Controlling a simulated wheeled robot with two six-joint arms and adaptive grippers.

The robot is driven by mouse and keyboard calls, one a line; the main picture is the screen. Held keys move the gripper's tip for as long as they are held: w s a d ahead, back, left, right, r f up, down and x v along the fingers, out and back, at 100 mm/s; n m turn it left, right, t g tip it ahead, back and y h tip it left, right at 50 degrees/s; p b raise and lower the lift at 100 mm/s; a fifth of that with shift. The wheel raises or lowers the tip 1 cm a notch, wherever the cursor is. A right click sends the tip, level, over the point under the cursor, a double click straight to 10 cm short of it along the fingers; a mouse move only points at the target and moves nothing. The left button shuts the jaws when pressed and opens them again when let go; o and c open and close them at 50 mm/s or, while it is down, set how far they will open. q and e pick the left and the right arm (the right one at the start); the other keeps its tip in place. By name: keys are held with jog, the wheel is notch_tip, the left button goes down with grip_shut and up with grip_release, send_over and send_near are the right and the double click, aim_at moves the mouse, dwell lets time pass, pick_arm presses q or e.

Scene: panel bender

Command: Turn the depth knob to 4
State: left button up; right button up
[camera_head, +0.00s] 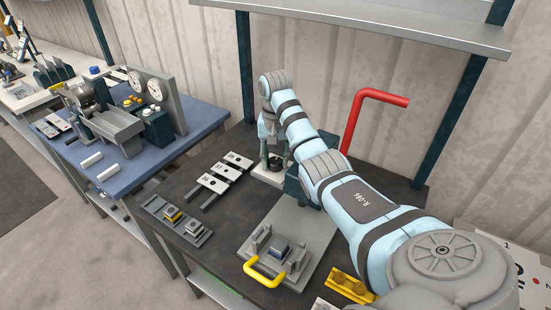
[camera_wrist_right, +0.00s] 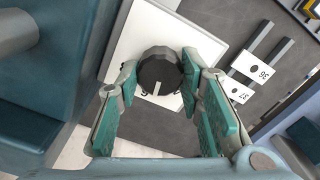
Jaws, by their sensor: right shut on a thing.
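The depth knob (camera_wrist_right: 159,72) is a round black knob with a white pointer line. It sits on a white dial plate (camera_wrist_right: 146,30), and in the right wrist view the pointer line faces down toward the lower edge. My right gripper (camera_wrist_right: 160,75) has its teal-padded fingers on both sides of the knob and is shut on it. In the head view my right arm reaches from the lower right to the back of the bench, with the right gripper (camera_head: 274,150) pointing down over the pale dial plate (camera_head: 268,177). My left gripper is not in view.
A red bent bar (camera_head: 378,98) stands beside my right arm. Numbered plates (camera_head: 221,168) lie left of the dial. A fixture with a yellow handle (camera_head: 263,273) sits in front. A grey shelf (camera_head: 380,25) hangs above the bench.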

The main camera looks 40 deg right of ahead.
jog(key=n, duration=0.4)
jog(key=shift+n, duration=2.8)
jog(key=o, duration=1.1)
jog(key=shift+o, duration=0.3)
jog(key=shift+s, duration=0.1)
